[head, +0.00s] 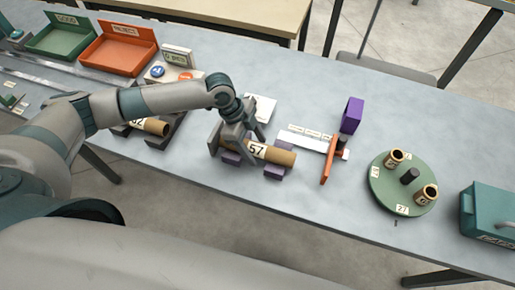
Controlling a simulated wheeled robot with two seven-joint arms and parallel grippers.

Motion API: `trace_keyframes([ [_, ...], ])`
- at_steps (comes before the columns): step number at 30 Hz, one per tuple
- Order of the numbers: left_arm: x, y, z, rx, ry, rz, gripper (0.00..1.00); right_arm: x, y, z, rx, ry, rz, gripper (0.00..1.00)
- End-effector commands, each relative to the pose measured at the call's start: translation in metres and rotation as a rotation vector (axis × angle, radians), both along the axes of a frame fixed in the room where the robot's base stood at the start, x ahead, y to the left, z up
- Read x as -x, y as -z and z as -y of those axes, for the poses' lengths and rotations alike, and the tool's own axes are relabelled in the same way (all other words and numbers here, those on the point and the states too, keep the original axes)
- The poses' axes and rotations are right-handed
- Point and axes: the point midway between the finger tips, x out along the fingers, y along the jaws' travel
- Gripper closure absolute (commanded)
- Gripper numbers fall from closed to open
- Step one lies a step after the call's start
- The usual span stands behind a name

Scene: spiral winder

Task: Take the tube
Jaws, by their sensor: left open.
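A brown cardboard tube (284,157) with a white label reading 57 lies across purple cradle blocks (274,172) in the middle of the table. My left gripper (249,143) is open at the tube's left part, its fingers close around or beside it; I cannot tell whether they touch it. The tube's left end is partly hidden by the gripper. Another brown tube (155,126), labelled 52 or similar, lies further left on a dark stand, partly behind my arm. My right gripper is not in view.
A white ruler with an orange stop (328,160) and a purple block (351,115) lie to the right. Beyond are a green turntable (382,191) with two upright tubes and a teal box (487,205). Green (61,40) and orange (118,58) trays stand back left.

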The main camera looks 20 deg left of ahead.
Motion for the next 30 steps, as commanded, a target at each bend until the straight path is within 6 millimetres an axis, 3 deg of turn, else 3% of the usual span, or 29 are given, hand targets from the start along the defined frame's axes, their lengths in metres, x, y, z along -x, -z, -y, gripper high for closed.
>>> trace_keyframes([
  [2, 0.000, 0.000, 0.000, 0.000, 0.000, 0.000, 0.44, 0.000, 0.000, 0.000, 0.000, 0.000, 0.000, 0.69],
  [7, 0.000, 0.000, 0.000, 0.000, 0.000, 0.000, 0.85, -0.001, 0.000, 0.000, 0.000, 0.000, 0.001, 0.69],
  [20, -0.001, -0.005, 0.000, 0.001, 0.000, 0.002, 0.85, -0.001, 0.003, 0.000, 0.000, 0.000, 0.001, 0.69],
  [29, -0.001, -0.040, 0.000, 0.001, 0.002, 0.005, 0.85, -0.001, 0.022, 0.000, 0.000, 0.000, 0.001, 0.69],
  [30, 0.002, -0.044, 0.010, 0.005, 0.006, 0.003, 0.85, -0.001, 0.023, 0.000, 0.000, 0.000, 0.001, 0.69],
])
